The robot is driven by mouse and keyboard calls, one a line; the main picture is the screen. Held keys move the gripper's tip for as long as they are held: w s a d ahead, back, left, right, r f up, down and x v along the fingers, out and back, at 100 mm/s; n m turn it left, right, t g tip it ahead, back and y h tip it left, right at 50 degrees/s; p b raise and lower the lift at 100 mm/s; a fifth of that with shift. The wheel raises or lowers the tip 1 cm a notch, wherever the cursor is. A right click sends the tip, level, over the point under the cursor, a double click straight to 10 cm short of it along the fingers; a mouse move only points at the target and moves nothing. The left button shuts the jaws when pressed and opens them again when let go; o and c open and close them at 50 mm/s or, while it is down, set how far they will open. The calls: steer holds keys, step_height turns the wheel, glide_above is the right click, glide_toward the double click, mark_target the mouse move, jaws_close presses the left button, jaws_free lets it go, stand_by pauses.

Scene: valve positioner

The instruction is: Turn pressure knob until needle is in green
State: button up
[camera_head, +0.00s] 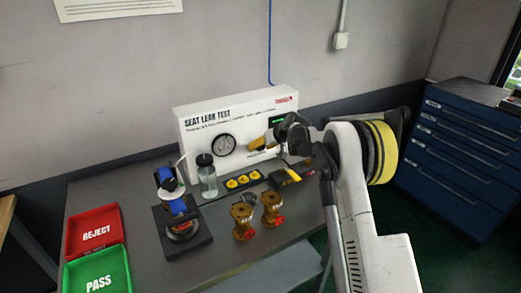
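The white SEAT LEAK TEST panel (190,125) stands at the back of the bench. Its round gauge (223,145) faces me at the panel's left; the needle and any green band are too small to read. My gripper (258,146) is at the panel's front, right of the gauge. Whether the fingers are open, shut or touching the knob cannot be told.
A clear bottle (207,180) stands before the panel. A blue valve on a black stand (180,222) is at left, with two brass valves (243,218) (272,207) near the front. Red REJECT (95,232) and green PASS (98,278) bins are at far left.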

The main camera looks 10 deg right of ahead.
steer(key=c, duration=1.2)
steer(key=shift+o, duration=0.2)
steer(key=shift+m+y+p, duration=0.4)
steer(key=shift+y, duration=0.3)
steer(key=o, duration=1.2)
steer(key=shift+c, duration=0.2)
